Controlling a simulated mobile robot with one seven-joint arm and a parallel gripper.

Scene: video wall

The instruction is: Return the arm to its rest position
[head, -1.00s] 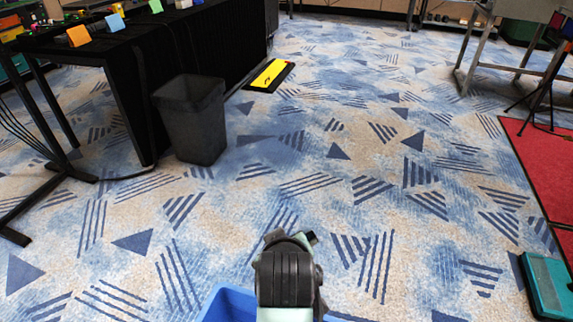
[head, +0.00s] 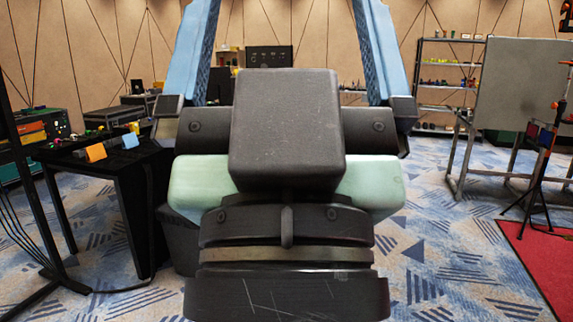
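My arm is raised close in front of the head camera and fills the middle of the head view. My gripper (head: 287,22) points upward, its two blue fingers standing wide apart on either side of a dark boxy body. It is open, and the back wall shows through the gap with nothing held between the fingers. The fingertips run out of the top of the picture.
A black-draped table (head: 110,190) with small items stands at the left. A dark bin (head: 180,245) is mostly hidden behind my arm. At the right are a grey board (head: 510,95), a tripod (head: 540,185) and a red mat (head: 545,255). Carpet (head: 455,255) is open at the right.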

